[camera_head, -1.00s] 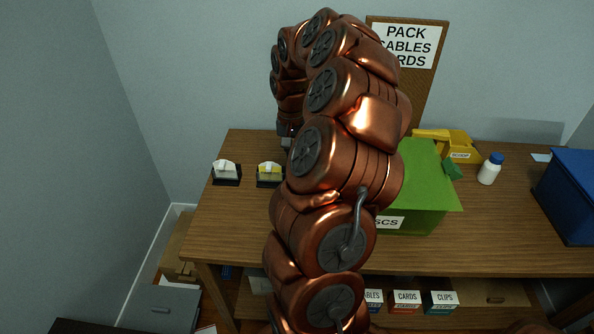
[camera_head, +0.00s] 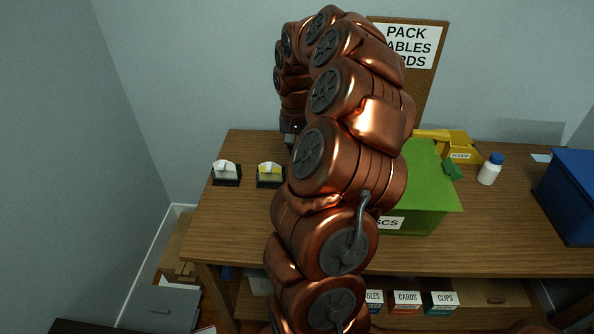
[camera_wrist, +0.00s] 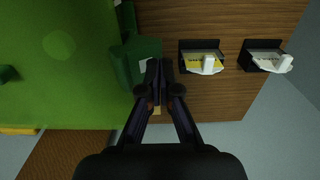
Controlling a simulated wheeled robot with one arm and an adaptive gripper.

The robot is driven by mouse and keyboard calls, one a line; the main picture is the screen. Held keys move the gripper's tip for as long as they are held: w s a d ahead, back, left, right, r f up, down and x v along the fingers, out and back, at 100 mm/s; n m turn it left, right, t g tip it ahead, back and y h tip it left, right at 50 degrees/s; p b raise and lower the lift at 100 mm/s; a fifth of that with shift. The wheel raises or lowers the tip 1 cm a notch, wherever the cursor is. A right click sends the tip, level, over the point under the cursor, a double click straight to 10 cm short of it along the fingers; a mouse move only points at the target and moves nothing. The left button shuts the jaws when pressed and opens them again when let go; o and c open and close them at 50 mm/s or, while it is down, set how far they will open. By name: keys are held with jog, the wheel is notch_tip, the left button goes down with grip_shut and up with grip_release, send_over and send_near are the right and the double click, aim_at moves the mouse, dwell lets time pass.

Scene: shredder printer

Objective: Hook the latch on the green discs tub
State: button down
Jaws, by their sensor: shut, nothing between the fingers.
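The green discs tub (camera_head: 432,205) stands on the wooden table, its left part hidden behind my arm in the head view. Its green lid lies on top, and a green tab (camera_head: 453,170) sticks out at its right side. In the wrist view the green lid (camera_wrist: 58,75) fills the left side, and a green latch piece (camera_wrist: 137,62) juts from its edge. My gripper (camera_wrist: 159,64) is shut and empty, with its fingertips right beside that latch piece. I cannot tell whether they touch. My gripper is hidden behind my arm in the head view.
Two small black holders, one with white (camera_head: 226,172) and one with yellow cards (camera_head: 270,174), stand on the left. The table's front left is clear.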

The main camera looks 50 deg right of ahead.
jog(key=shift+w+a+r, duration=0.4)
jog(key=shift+w+r, duration=0.1)
jog(key=shift+w, duration=0.1)
jog(key=shift+w+a+r, duration=0.4)
jog(key=shift+w+r, duration=0.1)
jog(key=shift+w, duration=0.1)
jog(key=shift+r, duration=0.1)
notch_tip(320, 180, up, 7)
jog(key=p, duration=0.1)
dwell(0.6)
jog(key=shift+a, duration=0.1)
dwell(0.3)
jog(key=s+a+r+n, duration=0.1)
jog(key=a+n, duration=0.1)
jog(key=a, duration=0.6)
jog(key=s+a+r+n+p, duration=0.1)
jog(key=s+a+n, duration=0.1)
jog(key=a, duration=0.5)
jog(key=s+a+r+n, duration=0.1)
jog(key=a+n, duration=0.2)
jog(key=a, duration=0.5)
jog(key=s+a+f+n+g+p, duration=0.1)
jog(key=s+a+f+n, duration=0.1)
jog(key=s+a, duration=0.3)
jog(key=s+a+f+n, duration=0.2)
jog(key=s+a, duration=0.4)
jog(key=s, duration=0.7)
jog(key=shift+s+f+g+p, duration=0.15)
jog(key=shift+s+g+p, duration=0.1)
jog(key=shift+g+p, duration=0.15)
